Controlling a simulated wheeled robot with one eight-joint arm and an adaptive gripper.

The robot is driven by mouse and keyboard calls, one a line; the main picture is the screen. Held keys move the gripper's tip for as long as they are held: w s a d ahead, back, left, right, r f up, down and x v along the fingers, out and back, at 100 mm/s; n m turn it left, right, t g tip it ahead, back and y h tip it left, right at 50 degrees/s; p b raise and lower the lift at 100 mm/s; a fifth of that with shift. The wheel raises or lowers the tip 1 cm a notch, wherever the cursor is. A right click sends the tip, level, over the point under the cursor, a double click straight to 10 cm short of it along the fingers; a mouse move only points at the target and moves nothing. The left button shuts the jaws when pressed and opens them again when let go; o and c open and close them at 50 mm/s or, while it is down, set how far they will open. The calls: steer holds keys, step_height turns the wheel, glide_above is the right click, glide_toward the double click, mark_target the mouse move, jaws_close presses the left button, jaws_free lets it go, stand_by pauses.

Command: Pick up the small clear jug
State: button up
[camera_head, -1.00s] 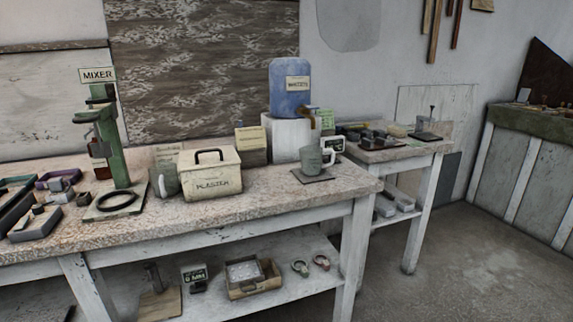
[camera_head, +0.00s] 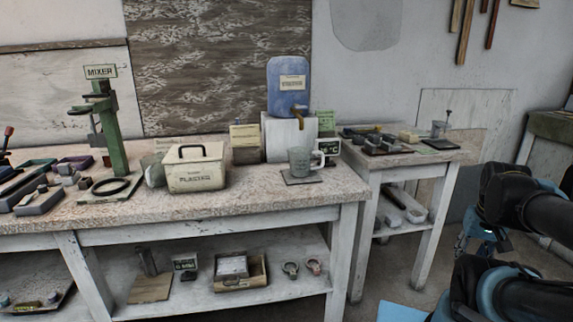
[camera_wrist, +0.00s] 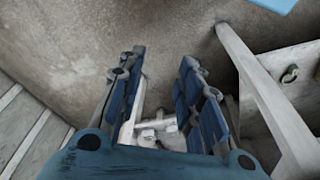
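A small clear jug (camera_head: 301,162) with a handle on its right stands upright on a dark flat mat (camera_head: 292,181) near the right end of the long workbench (camera_head: 260,205), in front of the blue water container. My gripper (camera_wrist: 160,75) is open and empty in the wrist view, its two blue-padded fingers apart over the floor and a low shelf. In the head view my arm enters at the right edge, and the gripper is partly hidden by it, well right of the jug and apart from it. The jug is not recognisable in the wrist view.
The blue water container (camera_head: 288,88) with its tap rests on a white block (camera_head: 280,138) behind the jug. A plaster box (camera_head: 195,170) stands to the left. A smaller table (camera_head: 400,158) with tools stands right.

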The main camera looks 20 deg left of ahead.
steer(key=shift+w+d, duration=0.15)
steer(key=shift+w, duration=0.2)
